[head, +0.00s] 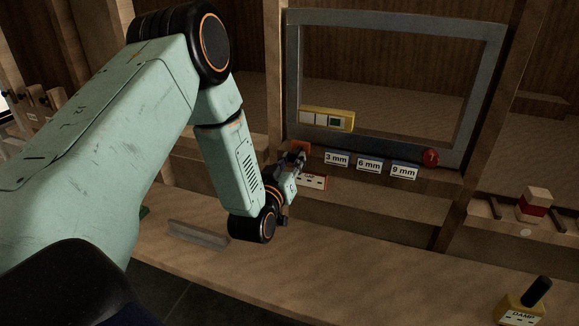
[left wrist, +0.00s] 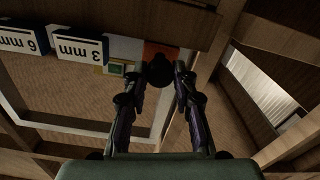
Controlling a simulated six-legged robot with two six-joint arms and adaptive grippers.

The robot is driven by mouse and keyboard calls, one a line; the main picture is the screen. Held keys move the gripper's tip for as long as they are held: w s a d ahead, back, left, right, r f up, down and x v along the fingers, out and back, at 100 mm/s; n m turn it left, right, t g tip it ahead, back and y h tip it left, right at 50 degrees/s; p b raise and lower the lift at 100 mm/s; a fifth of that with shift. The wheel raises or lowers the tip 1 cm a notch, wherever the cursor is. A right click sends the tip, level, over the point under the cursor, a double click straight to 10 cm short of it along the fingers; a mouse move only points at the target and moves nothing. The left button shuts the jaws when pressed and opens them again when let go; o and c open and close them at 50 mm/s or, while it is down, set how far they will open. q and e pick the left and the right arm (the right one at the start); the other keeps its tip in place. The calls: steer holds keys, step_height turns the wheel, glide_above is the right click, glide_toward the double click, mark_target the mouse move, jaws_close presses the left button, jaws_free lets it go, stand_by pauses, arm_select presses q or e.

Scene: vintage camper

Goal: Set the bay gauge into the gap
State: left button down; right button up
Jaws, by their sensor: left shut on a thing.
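My left gripper (head: 292,160) is at the sill below the lower left corner of a grey window frame (head: 292,75). In the left wrist view its two fingers (left wrist: 160,82) are closed on a dark round knob (left wrist: 160,70). I take this knob to be part of the bay gauge; its body is mostly hidden by the gripper. An orange patch (left wrist: 160,48) shows just behind the knob, and also in the head view (head: 301,147). I cannot tell which opening is the gap. My right gripper is not in view.
Blocks marked 3 mm (head: 337,159), 6 mm (head: 369,165) and 9 mm (head: 404,171) line the sill, with a red ball (head: 430,157) at the right. A yellow DAMP block (head: 520,309) stands at lower right. A grey channel (head: 197,236) lies below.

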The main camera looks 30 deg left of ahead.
arm_select(q)
steer(key=shift+x, duration=1.2)
steer(key=shift+w, duration=0.15)
steer(key=shift+r, duration=0.15)
